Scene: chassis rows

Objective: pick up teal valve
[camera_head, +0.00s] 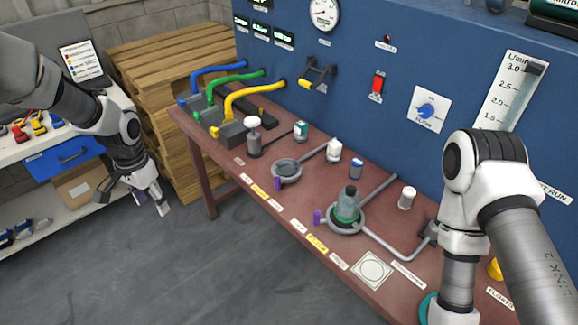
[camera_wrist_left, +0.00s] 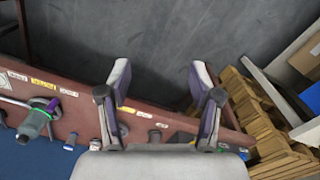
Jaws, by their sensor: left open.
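The teal valve (camera_head: 346,208), a teal-green body with a grey cap, stands upright in a grey ring holder (camera_head: 331,222) on the brown bench. In the left wrist view a green-and-grey piece (camera_wrist_left: 35,122) at the left edge looks like the same valve. My left gripper (camera_head: 152,204) hangs left of the bench, over the floor, well away from the valve. It is open and empty, its two fingers (camera_wrist_left: 161,92) wide apart in the wrist view. My right arm stands at the right of the head view; its gripper is not visible.
The bench (camera_head: 290,228) also holds an empty-looking ring holder (camera_head: 287,178), a white-topped grey piece (camera_head: 254,138), small bottles (camera_head: 334,150) and blue, green and yellow hoses. A blue panel (camera_head: 375,50) backs it. Wooden pallets (camera_head: 170,45) stand behind my left gripper.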

